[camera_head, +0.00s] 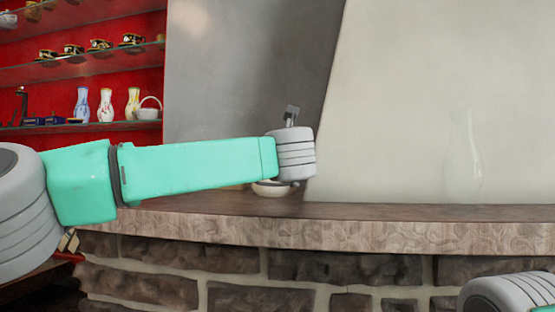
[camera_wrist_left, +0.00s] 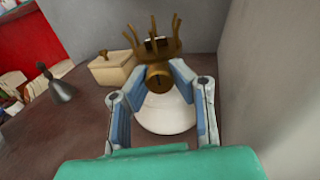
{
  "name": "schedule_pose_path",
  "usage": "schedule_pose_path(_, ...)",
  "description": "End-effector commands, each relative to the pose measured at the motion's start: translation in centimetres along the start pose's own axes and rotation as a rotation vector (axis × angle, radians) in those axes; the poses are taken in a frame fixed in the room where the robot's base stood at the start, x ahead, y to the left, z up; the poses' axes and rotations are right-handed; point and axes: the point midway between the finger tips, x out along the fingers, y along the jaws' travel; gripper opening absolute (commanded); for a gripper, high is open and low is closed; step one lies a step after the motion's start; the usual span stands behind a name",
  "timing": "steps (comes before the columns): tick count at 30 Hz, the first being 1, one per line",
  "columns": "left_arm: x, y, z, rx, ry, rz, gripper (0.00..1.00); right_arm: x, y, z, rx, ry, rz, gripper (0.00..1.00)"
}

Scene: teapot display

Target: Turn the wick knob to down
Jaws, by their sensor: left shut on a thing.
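The oil lamp stands on the stone ledge, with a white rounded base (camera_wrist_left: 168,112) and a brass pronged burner (camera_wrist_left: 152,45) on top. The brass wick knob (camera_wrist_left: 159,77) faces my left wrist camera. My left gripper (camera_wrist_left: 162,72) has its blue-grey fingers on either side of the knob and is shut on it. In the head view my left forearm and wrist hide most of the lamp; only part of a white base (camera_head: 272,188) shows below the wrist. My right gripper is out of view; only part of my right arm shows at the bottom right.
A cream lidded box (camera_wrist_left: 112,68) and a dark bell (camera_wrist_left: 60,86) stand beside the lamp. A clear glass chimney (camera_head: 462,155) stands on the ledge (camera_head: 400,228) at right. A wall rises close on the lamp's right. Red shelves with vases (camera_head: 106,105) are at left.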

Motion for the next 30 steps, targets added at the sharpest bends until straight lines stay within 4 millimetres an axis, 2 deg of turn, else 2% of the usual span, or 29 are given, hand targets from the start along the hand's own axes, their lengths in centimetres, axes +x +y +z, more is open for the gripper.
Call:
schedule_pose_path(3,-0.1,-0.2,-0.5,0.003,0.008,-0.004,0.0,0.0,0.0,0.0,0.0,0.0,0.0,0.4)
schedule_pose_path(4,-0.1,-0.2,-0.5,0.003,0.007,-0.004,0.29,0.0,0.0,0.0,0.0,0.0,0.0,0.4)
schedule_pose_path(5,-0.1,-0.2,-0.5,0.003,0.007,-0.004,0.39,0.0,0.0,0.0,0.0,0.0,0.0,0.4)
schedule_pose_path(6,-0.1,-0.2,-0.4,0.003,0.006,-0.004,0.42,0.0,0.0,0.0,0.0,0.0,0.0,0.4)
schedule_pose_path(15,-0.2,-0.1,0.0,0.002,0.0,-0.002,0.42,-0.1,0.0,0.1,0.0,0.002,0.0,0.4)
schedule_pose_path(19,-1.1,-0.1,0.1,0.002,-0.001,-0.004,0.42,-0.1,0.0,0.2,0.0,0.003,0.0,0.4)
schedule_pose_path(23,-3.1,0.0,0.1,0.003,-0.002,-0.003,0.42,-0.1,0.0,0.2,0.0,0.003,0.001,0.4)
schedule_pose_path(30,-8.3,-0.3,-0.1,0.004,0.0,-0.005,0.42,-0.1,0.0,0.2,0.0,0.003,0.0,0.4)
